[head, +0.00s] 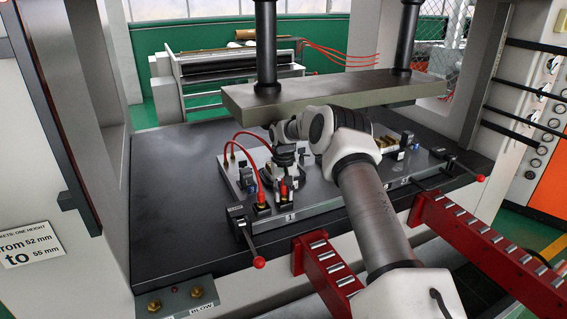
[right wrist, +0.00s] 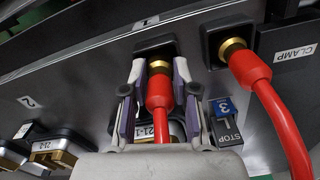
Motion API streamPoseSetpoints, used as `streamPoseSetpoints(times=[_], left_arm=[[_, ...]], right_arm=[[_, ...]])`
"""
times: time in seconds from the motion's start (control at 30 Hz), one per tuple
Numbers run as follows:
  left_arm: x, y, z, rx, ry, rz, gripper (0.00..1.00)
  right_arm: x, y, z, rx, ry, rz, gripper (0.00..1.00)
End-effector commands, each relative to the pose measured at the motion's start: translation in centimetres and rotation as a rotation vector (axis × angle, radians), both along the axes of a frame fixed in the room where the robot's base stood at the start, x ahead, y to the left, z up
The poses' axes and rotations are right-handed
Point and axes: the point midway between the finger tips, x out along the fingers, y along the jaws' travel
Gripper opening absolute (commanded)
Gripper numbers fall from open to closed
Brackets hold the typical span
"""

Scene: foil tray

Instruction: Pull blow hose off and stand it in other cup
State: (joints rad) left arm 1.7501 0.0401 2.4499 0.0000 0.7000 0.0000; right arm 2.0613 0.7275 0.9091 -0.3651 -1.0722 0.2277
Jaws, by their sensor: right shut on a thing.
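My right gripper (head: 285,172) reaches down over the plate at its front left. In the right wrist view its fingers (right wrist: 159,78) are shut on a red hose (right wrist: 161,93), just behind the brass collar. The collar is at the mouth of a black cup (right wrist: 143,46); how deep it sits I cannot tell. I take this for the blow hose; no label for it shows here. A second red hose (right wrist: 252,68) stands in the neighbouring black cup (right wrist: 214,30), beside a CLAMP label. It also shows in the head view (head: 262,192). My left gripper is not in view.
The grey plate (head: 318,208) lies on a dark table (head: 165,190), under a heavy press block (head: 300,92) on two columns. Red-knobbed levers stand at the front left (head: 250,245) and right (head: 465,168). Red roller rails (head: 325,262) extend from the front. The table's left is clear.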

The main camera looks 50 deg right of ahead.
Motion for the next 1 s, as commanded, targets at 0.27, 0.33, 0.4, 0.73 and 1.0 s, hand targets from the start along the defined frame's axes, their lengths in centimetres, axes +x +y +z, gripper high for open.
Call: streamPoseSetpoints(times=[0.27,0.33,0.4,0.73,1.0], left_arm=[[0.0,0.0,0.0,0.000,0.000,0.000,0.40],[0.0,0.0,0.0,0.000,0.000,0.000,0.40],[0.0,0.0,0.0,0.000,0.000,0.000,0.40],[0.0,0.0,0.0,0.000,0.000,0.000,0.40],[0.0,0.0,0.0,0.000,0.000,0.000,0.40]], right_arm=[[0.0,0.0,-0.2,-0.001,-0.001,0.001,0.00],[0.0,0.0,-0.2,-0.001,-0.001,0.001,0.42],[0.0,0.0,-0.2,-0.001,-0.001,0.001,0.58],[0.1,0.0,0.1,-0.001,-0.002,0.001,0.58],[0.1,0.0,5.5,-0.002,-0.007,0.002,0.58]])
